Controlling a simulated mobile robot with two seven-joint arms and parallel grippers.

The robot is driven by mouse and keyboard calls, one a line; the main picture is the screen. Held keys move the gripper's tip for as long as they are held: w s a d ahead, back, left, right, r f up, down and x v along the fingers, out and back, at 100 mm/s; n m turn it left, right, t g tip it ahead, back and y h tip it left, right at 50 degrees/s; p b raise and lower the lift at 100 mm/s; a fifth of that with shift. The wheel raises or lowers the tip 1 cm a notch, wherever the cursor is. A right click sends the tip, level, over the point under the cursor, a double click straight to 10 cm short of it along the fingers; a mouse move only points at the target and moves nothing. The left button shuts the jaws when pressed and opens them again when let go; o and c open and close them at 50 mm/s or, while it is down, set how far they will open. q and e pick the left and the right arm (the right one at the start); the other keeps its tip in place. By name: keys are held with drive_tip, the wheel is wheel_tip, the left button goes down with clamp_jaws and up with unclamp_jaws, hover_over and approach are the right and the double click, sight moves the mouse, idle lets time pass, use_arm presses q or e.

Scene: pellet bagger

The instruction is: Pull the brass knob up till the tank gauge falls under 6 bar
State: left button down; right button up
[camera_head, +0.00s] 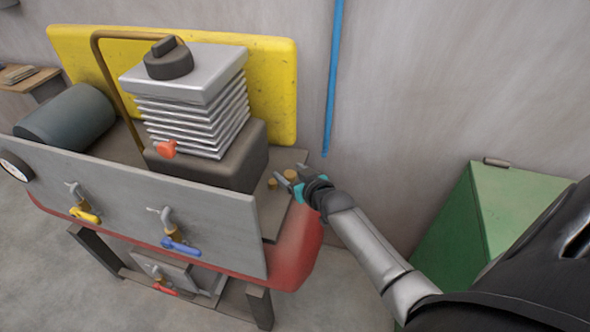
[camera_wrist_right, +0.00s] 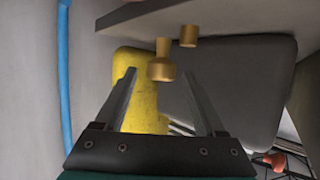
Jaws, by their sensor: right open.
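Two small brass pieces stand at the right end of the machine's deck. A flared brass knob (camera_wrist_right: 161,62) shows in the right wrist view between the fingertips of my right gripper (camera_wrist_right: 158,78). A plainer brass cylinder (camera_wrist_right: 188,36) stands beside it. In the head view my right gripper (camera_head: 293,173) is at this end of the deck, fingers apart around the nearer brass piece (camera_head: 291,176), with the other brass piece (camera_head: 272,184) just left. The gripper is open and I see no grip on the knob. A round gauge (camera_head: 15,166) is at the far left; its reading is too small to tell.
The red tank (camera_head: 300,240) sits behind a grey panel (camera_head: 150,205) with yellow (camera_head: 85,215) and blue (camera_head: 182,246) levers. A ribbed cylinder block (camera_head: 190,120) and yellow guard (camera_head: 270,80) rise left of my gripper. A green cabinet (camera_head: 450,230) stands at right.

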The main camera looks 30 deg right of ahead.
drive_tip(key=p+v, duration=0.4)
drive_tip(key=v, duration=1.1)
drive_tip(key=shift+r, duration=0.15)
drive_tip(key=s+a+f+g, duration=0.2)
drive_tip(key=s+f, duration=0.1)
drive_tip(key=f, duration=0.5)
drive_tip(key=s+a+f+g, duration=0.1)
drive_tip(key=s+f+g, duration=0.1)
drive_tip(key=s+f, duration=0.35)
drive_tip(key=s+a+f+g, duration=0.2)
drive_tip(key=f, duration=0.8)
drive_tip(key=s+a+f+n+g+b, duration=0.1)
drive_tip(key=s+a+f+g, duration=0.2)
drive_tip(key=s+f, duration=0.4)
drive_tip(key=s+a+f+n+g+y+b, duration=0.1)
drive_tip(key=s+f, duration=0.6)
drive_tip(key=s, duration=0.8)
drive_tip(key=a+n+g, duration=0.1)
drive_tip(key=a+g, duration=0.1)
drive_tip(key=shift+f+g, duration=0.3)
drive_tip(key=shift+f, duration=0.1)
